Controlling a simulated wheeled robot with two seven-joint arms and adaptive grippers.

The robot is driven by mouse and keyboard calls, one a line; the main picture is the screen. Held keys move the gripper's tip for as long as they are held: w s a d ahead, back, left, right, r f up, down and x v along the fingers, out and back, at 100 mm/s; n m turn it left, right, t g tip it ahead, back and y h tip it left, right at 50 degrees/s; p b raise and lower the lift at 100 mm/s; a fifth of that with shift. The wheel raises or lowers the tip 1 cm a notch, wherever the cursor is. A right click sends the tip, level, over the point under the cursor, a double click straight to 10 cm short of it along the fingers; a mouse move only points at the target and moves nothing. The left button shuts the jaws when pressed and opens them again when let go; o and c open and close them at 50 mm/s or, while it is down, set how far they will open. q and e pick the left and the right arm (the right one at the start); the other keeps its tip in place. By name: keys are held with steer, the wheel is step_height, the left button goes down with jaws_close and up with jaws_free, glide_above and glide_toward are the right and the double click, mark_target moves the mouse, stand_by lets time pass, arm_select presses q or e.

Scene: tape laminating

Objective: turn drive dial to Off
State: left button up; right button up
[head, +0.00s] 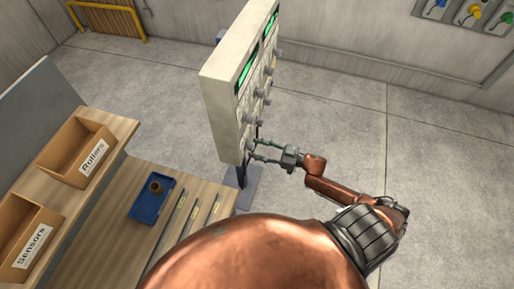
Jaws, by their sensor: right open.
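A pale control panel (223,107) stands upright on a dark post, seen nearly edge-on in the head view. Its face points right and carries green displays (249,72) and several grey dials (264,95). Which dial is the drive dial, and where it points, is too small to tell. My right gripper (256,150) is open, its fingers reaching left to the lowest part of the panel face, close to a low dial. Whether the fingers touch that dial I cannot tell. My left gripper is not in view.
A wooden table at left holds a blue tray (152,204) with a small brown roll and several thin strips (193,212). Bins labelled Rollers (70,140) and Sensors (22,222) stand on a shelf. A yellow rail (108,8) is at the back. Floor right of the panel is clear.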

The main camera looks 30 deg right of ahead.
steer(key=shift+w+a, duration=0.1)
steer(key=shift+c, duration=0.3)
steer(key=c, duration=1.1)
